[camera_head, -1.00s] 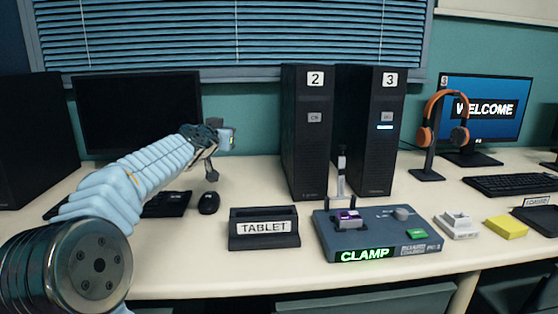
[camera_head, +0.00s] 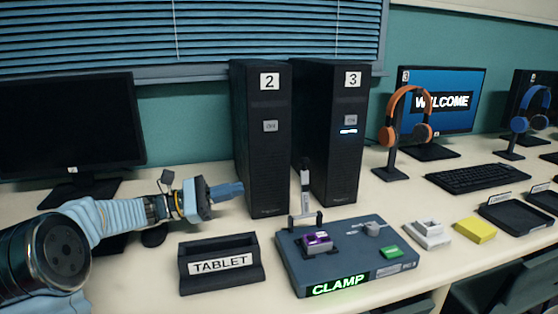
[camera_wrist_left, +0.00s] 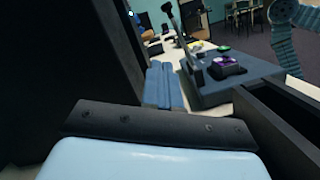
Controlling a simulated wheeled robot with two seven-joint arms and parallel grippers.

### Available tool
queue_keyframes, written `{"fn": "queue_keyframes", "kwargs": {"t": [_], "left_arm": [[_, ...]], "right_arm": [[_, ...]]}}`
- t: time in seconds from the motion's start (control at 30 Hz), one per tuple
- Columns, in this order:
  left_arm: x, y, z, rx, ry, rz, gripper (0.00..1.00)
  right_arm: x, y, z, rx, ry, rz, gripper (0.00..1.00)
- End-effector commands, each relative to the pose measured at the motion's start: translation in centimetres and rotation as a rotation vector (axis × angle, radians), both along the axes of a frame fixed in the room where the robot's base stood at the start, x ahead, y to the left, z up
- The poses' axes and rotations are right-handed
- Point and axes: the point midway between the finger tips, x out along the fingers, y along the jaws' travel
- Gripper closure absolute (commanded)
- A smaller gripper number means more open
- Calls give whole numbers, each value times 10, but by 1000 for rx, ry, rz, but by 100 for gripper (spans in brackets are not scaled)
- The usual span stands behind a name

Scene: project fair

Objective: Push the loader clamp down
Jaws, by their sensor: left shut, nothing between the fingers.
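The loader (camera_head: 350,256) is a dark blue box with a lit CLAMP label, on the table right of centre. Its clamp lever (camera_head: 305,181) stands upright at the box's back left, grey with a dark tip. A purple chip (camera_head: 317,240) sits in the socket by the lever's foot. My left gripper (camera_head: 229,191) is shut and empty, left of the lever and apart from it, in front of PC tower 2. In the left wrist view its blue fingers (camera_wrist_left: 163,85) lie together, with the lever (camera_wrist_left: 177,38) and loader (camera_wrist_left: 235,85) beyond. My right gripper is out of view.
The black TABLET holder (camera_head: 220,266) stands left of the loader, below my left gripper. Towers 2 (camera_head: 262,140) and 3 (camera_head: 335,130) stand close behind. A green button (camera_head: 390,252) is on the loader. A white block (camera_head: 428,233) and a yellow block (camera_head: 475,230) lie to its right.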

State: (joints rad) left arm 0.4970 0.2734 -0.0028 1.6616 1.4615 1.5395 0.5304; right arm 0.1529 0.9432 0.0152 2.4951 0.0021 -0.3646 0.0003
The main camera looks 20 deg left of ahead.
Motion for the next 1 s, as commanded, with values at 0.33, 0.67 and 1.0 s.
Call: {"fn": "queue_keyframes", "kwargs": {"t": [0.33, 0.67, 1.0], "left_arm": [[-2, -2, 2, -31, 13, -22, 100], [11, -28, 10, -29, 13, -24, 100], [43, -91, 25, -29, 13, -24, 100]], "right_arm": [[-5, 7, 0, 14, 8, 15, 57], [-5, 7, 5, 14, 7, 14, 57], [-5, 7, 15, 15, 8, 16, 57]]}}
